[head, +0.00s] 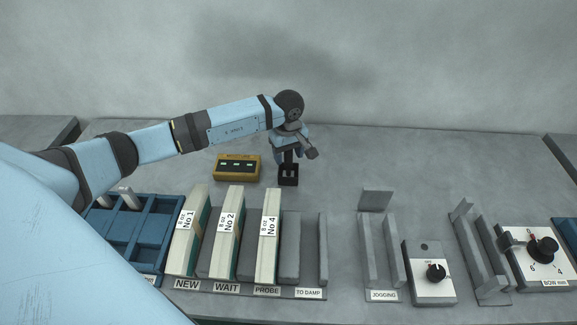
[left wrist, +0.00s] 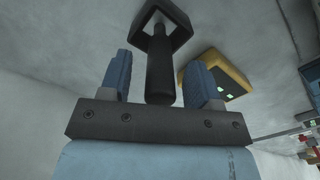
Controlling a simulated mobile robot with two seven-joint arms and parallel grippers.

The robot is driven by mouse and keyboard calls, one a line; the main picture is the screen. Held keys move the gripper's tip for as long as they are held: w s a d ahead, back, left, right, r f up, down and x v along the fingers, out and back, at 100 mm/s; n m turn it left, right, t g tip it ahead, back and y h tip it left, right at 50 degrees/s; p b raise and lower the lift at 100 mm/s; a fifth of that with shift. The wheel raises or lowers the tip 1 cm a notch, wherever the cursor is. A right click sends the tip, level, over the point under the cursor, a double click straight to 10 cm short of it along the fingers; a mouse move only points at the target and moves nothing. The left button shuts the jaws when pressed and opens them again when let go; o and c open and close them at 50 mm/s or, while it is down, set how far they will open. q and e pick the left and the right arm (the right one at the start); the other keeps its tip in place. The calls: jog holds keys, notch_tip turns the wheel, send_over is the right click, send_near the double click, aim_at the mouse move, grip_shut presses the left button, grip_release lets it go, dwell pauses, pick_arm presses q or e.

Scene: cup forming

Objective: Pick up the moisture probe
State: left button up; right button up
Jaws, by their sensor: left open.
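The moisture probe appears to be the dark upright rod (left wrist: 161,72) in the left wrist view, with a black square-framed holder (left wrist: 178,22) at its far end. In the head view the black holder (head: 288,181) stands on the bench at the back, right of a yellow box (head: 237,167). My left gripper (head: 287,153) is just above the holder and hides most of the probe there. Its jaws are open, with one blue finger on each side of the rod. A gap shows beside the rod, so it is not clamped. My right gripper is not in view.
A rack holds tall cream blocks (head: 229,232) labelled No 1, No 2 and No 4. A blue tray (head: 119,245) stands left of it. A grey jogging stand (head: 369,255) and dial boxes (head: 430,272) are at the right. The bench right of the holder is clear.

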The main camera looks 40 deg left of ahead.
pick_arm(q)
jog(key=c, duration=1)
jog(key=shift+r, duration=0.1)
notch_tip(320, 180, up, 20)
jog(key=shift+f+b, duration=0.1)
jog(key=shift+b, duration=0.6)
